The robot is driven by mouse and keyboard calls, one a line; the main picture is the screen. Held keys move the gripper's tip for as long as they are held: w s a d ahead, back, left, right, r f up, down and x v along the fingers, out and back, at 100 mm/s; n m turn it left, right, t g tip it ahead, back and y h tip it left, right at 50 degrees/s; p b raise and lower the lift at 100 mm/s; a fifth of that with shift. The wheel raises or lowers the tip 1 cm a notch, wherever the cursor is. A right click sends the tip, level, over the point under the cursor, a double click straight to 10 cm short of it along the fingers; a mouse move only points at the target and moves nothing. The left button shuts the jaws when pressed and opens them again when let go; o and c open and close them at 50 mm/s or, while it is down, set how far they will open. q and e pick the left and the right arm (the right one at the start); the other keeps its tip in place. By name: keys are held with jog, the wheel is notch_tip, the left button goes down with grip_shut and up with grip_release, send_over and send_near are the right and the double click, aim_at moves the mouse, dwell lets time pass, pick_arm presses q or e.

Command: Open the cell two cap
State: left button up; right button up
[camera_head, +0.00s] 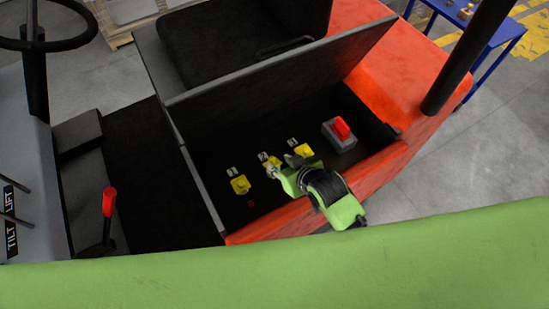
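Three yellow caps sit in a row on the dark floor of the open compartment in the orange vehicle. The middle cap (268,160), by a small label that looks like a 2, is partly hidden by my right gripper. The near left cap (240,185) and the far right cap (304,150) are in plain view. My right gripper (281,164) reaches in from the lower right, its fingertips spread apart right beside the middle cap. I cannot tell whether a finger touches it. My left gripper is not in view.
A grey box with a red switch (341,130) stands right of the caps. The raised grey lid (280,62) walls the far side. The orange rim (372,172) bounds the near right side. A black post (465,60) rises at the right. A red-knobbed lever (109,202) stands at left.

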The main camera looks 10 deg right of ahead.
aim_at(273, 159)
jog(key=shift+p+x, duration=0.4)
jog(key=shift+x, duration=2.45)
grip_shut()
